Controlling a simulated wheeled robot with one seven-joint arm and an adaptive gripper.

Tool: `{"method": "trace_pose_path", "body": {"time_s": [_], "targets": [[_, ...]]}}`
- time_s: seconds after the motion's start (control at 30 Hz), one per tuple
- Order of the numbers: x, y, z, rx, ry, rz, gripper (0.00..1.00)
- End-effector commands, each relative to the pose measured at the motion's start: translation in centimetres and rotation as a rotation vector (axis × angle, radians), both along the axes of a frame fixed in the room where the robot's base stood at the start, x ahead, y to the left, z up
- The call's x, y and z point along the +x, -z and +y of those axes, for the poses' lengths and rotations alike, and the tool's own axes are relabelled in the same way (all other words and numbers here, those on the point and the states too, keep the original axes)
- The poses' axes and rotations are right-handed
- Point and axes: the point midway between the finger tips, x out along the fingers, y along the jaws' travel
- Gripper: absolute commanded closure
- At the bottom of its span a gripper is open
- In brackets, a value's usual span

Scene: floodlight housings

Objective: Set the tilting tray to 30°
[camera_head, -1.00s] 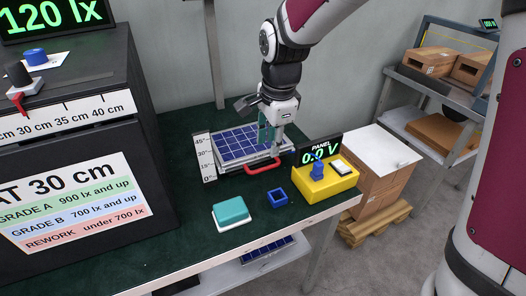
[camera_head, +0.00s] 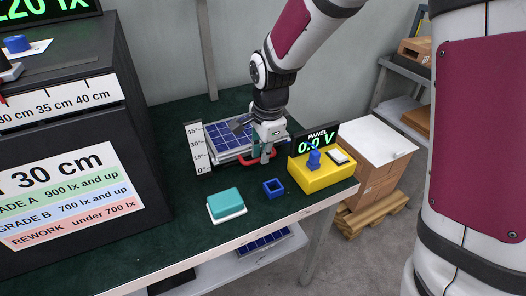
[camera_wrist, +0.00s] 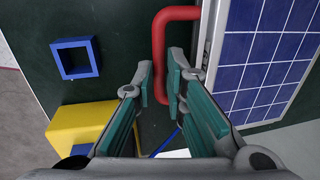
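The tilting tray (camera_head: 226,157) lies low, about flat, with a blue solar panel (camera_head: 222,133) on it. Its angle scale (camera_head: 196,150), marked 0 to 45°, stands at its left side. A red handle (camera_head: 245,161) projects from the tray's front edge; it also shows in the wrist view (camera_wrist: 159,35). My gripper (camera_head: 262,158) is down at the handle's right part and hides some of it. In the wrist view my gripper (camera_wrist: 160,75) has its teal-padded fingers apart, one on each side of the handle bar. Whether they touch it is unclear. The panel (camera_wrist: 265,60) is at right there.
A yellow meter box (camera_head: 322,176) reading 0.0 V stands close right of my gripper. A blue square frame (camera_head: 273,194) and a teal block on a white base (camera_head: 226,203) lie in front. A dark cabinet (camera_head: 75,150) stands at left. A cardboard box stack (camera_head: 375,180) is at right.

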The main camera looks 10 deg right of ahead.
Motion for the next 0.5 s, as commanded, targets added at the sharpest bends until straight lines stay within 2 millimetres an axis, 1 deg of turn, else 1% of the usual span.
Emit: {"method": "trace_pose_path", "body": {"time_s": [0.33, 0.5], "targets": [[0.01, -0.12, 0.02, -0.001, 0.0, 0.003, 1.0], [0.05, -0.66, 0.1, -0.006, -0.001, 0.022, 1.0]]}}
